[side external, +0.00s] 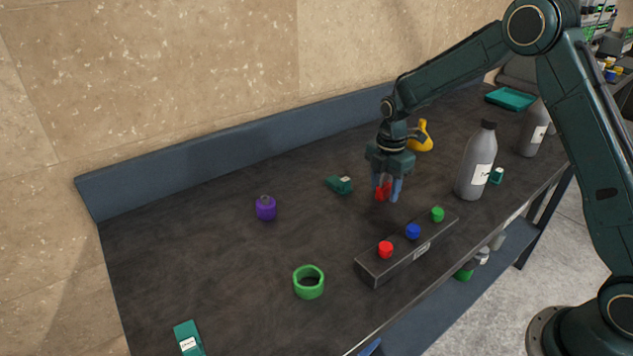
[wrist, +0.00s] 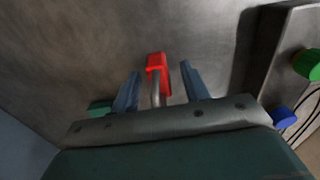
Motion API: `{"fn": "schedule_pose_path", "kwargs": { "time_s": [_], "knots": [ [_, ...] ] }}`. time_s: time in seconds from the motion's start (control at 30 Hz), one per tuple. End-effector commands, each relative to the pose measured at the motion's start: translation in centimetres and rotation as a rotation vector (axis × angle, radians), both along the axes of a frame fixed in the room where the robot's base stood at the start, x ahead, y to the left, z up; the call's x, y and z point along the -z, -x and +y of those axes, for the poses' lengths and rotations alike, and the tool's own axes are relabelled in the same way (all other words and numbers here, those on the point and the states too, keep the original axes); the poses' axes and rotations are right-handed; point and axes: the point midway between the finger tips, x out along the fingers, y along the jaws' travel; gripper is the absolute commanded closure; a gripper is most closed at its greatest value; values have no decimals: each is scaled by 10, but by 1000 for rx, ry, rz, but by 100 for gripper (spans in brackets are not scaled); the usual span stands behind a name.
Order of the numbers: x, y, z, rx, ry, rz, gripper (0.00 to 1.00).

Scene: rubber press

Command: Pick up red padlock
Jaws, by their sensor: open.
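The red padlock (wrist: 158,66) lies between the two blue-grey fingers of my gripper (wrist: 158,85) in the wrist view, with its grey shackle pointing toward the gripper body. There are visible gaps between it and both fingers. In the side view the red padlock (side external: 382,191) shows at the fingertips of my gripper (side external: 386,190), partly hidden by them. My gripper points down and is open around the padlock. I cannot tell whether the padlock rests fully on the table.
A button box (side external: 375,268) with red, blue and green buttons stands close in front. A grey bottle (side external: 475,168) is to the right, a yellow object (side external: 422,138) behind. A teal block (side external: 339,185), purple object (side external: 266,208) and green ring (side external: 309,288) lie left. The table (side external: 215,260) is otherwise largely clear.

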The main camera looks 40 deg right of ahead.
Motion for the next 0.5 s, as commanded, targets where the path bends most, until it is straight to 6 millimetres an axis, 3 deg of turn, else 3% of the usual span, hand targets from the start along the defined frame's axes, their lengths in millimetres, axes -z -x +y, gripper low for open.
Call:
{"fn": "schedule_pose_path", "kwargs": {
  "time_s": [0.5],
  "knots": [
    [1,0,0,0,0,-1,56]
  ]
}}
